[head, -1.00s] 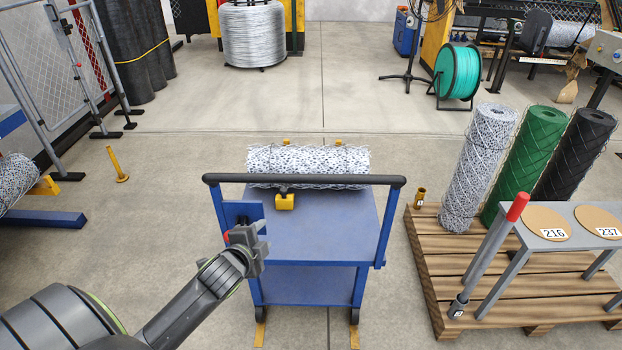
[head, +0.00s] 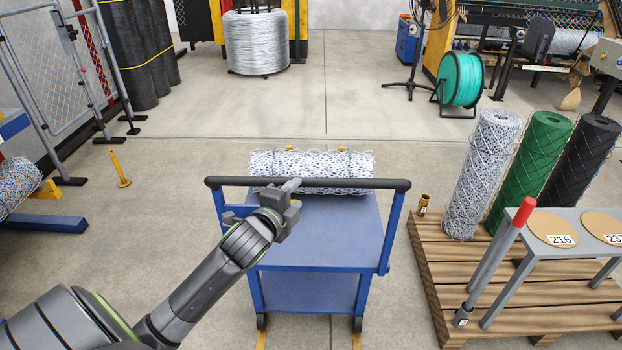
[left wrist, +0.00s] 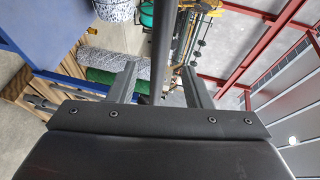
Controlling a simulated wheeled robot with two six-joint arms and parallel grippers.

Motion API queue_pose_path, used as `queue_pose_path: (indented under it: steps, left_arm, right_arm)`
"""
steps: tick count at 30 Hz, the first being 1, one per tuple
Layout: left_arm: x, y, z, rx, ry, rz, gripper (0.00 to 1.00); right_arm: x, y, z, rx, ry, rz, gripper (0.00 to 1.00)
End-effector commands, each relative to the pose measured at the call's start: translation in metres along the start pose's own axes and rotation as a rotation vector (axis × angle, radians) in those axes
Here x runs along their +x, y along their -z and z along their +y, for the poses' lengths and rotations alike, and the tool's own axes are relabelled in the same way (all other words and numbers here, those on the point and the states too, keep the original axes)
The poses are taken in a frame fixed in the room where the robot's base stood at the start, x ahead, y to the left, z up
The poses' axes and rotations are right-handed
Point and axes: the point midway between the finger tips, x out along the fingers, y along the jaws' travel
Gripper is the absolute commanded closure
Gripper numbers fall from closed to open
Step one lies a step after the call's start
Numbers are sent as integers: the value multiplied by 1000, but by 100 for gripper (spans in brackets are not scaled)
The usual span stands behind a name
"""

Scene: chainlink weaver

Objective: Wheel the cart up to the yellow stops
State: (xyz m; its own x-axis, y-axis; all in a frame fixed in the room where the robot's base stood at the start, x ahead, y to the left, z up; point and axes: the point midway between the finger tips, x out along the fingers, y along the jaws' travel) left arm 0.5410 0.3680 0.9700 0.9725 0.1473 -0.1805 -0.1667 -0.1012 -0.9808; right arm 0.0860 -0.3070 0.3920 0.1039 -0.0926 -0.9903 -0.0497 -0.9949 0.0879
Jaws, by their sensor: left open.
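The blue cart (head: 325,240) stands on the floor ahead, its black push handle (head: 350,184) toward me. A wire mesh roll (head: 312,163) lies across its far end. Two small yellow pieces, perhaps the stops (head: 290,148), show just beyond the roll; their lower parts are hidden. My left gripper (head: 288,192) is open at the handle, left of its middle. In the left wrist view, the dark handle bar (left wrist: 162,45) appears between the two spread fingers; I cannot tell whether they touch it. My right gripper is not in view.
A wooden pallet (head: 425,262) with upright mesh rolls and a grey bench (head: 560,255) stands right of the cart. A yellow post (head: 119,168) and blue floor beam (head: 45,224) are at left. The floor beyond the cart is open up to a wire coil (head: 256,43).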

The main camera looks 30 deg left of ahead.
Motion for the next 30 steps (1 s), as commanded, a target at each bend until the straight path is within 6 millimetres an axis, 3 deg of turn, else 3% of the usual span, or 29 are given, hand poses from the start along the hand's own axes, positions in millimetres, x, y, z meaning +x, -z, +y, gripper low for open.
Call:
queue_pose_path:
  steps: [6, 15, 21, 30]
  left_arm:
    - [40, 0, -1, -2, 0, 0, 55]
    - [82, 0, 0, -1, 0, 0, 55]
    - [95, 0, 0, 0, 0, 0, 55]
    - [97, 0, 0, 0, 0, 1, 55]
  right_arm:
    - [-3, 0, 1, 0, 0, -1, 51]
    - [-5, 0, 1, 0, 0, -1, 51]
    - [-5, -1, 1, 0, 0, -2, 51]
    - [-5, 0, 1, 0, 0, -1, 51]
